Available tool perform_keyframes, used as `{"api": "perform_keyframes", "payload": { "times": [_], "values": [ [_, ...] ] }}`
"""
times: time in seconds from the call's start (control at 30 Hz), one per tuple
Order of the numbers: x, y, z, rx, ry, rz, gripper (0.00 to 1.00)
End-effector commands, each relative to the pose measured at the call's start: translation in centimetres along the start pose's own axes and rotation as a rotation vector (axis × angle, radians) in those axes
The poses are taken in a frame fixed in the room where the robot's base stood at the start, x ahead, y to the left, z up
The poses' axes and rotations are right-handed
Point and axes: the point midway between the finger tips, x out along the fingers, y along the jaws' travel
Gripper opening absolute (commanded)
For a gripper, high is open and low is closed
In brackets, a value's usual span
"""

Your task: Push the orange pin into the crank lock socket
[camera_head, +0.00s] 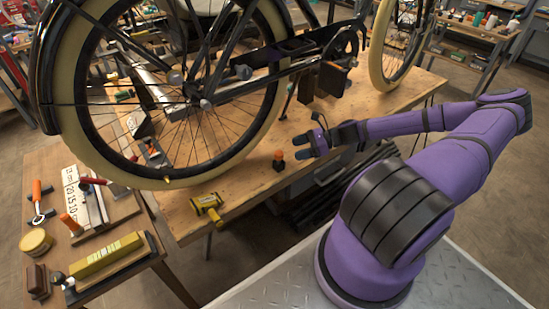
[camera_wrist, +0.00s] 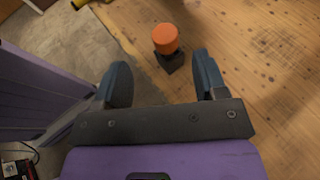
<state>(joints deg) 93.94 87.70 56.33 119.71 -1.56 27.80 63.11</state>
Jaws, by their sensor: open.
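The orange pin (camera_head: 279,154) stands upright on the wooden bench, with its orange head above a dark square part (camera_wrist: 172,61). I cannot tell whether that part belongs to the pin or is a separate holder. My gripper (camera_head: 299,147) is just to the right of the pin. In the wrist view, the orange head (camera_wrist: 166,38) lies ahead of the two open, empty fingers, roughly between their lines. No contact shows. The crank area (camera_head: 341,46) of the trike is above and behind the gripper. I cannot make out the lock socket.
A large cream-tyred wheel (camera_head: 168,184) stands on the bench (camera_head: 230,177) left of the pin. A yellow tool (camera_head: 208,206) lies near the front edge. A side table (camera_head: 125,208) at left holds several tools. Bare wood surrounds the pin on its right in the wrist view.

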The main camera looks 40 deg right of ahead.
Motion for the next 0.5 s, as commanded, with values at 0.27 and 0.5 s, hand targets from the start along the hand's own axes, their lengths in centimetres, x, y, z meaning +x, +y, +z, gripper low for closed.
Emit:
{"api": "perform_keyframes", "payload": {
  "times": [0.27,0.5],
  "values": [
    [2.6,0.0,0.0,-0.001,0.0,0.001,0.65],
    [5.4,-0.5,-0.2,-0.002,-0.001,0.002,0.65]
  ]
}}
